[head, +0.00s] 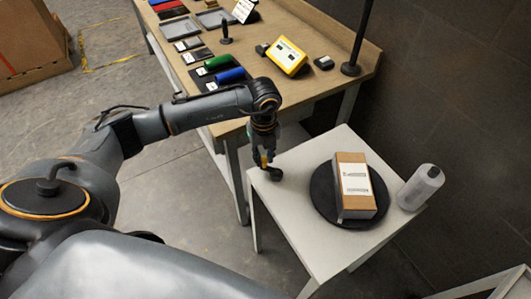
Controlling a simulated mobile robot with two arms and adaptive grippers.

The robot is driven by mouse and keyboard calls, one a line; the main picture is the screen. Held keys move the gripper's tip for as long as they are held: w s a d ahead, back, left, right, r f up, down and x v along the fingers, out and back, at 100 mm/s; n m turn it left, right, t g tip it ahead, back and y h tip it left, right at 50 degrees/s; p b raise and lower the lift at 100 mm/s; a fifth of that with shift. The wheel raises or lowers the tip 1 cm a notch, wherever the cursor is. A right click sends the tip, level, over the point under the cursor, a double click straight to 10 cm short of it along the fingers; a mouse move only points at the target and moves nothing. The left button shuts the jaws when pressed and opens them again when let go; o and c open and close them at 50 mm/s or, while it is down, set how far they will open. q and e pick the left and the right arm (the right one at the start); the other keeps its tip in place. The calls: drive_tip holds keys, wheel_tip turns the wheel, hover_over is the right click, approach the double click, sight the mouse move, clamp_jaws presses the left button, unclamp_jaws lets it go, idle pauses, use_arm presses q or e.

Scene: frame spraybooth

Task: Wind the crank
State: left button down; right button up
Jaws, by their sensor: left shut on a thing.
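A dark crank (276,174) sits at the left side of a small white table (300,241). My left gripper (266,160) points down over it and is shut on the crank, with a small yellow part showing at the fingers. The grip and the crank's upper part are mostly hidden by the fingers. A round black turntable (322,194) lies on the table to the right of the crank. A brown box (352,159) with a white label lies on the turntable. My right gripper is out of view.
A clear grey bottle (420,187) stands at the table's right edge, close to the turntable. Behind is a wooden bench (300,25) with a yellow device (288,56), green and blue rolls, trays and a black stand (351,68). A dark wall closes the right side.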

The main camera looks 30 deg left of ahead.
sight(264, 160)
use_arm(q)
drive_tip(key=shift+s+n, duration=0.1)
drive_tip(key=shift+n, duration=0.3)
drive_tip(key=c, duration=1.2)
unclamp_jaws()
drive_tip(key=shift+o, duration=0.2)
drive_tip(key=shift+r, duration=0.15)
wheel_tip(264, 160, up, 12)
